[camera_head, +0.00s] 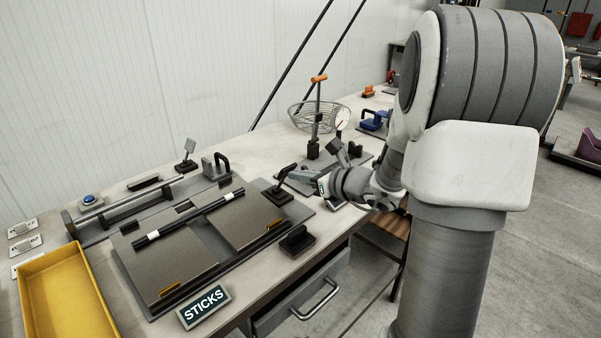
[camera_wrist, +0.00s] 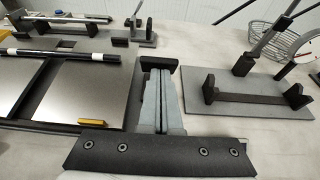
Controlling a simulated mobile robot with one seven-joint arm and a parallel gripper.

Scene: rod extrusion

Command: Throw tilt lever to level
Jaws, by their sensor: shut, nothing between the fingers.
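A lever with a black handle (camera_head: 286,171) stands on a dark base (camera_head: 277,194) at the right edge of the plate fixture, its handle tilted up to the right; I take it for the tilt lever. My gripper (camera_head: 294,175) is shut and empty, with its fingertips close beside that handle. In the wrist view my shut gripper (camera_wrist: 158,78) points at a black bar (camera_wrist: 160,63), which looks like the handle; I cannot tell whether they touch. The lever's base is hidden there. A black rod with white bands (camera_head: 190,219) lies across the fixture's two plates (camera_head: 165,262).
A second lever with a grey paddle (camera_head: 188,148) stands at the back. A yellow tray (camera_head: 62,297) is at the left, a STICKS sign (camera_head: 204,306) in front. A wire basket (camera_head: 306,117) and an orange-handled press (camera_head: 316,115) stand behind my gripper. A drawer (camera_head: 295,308) is below.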

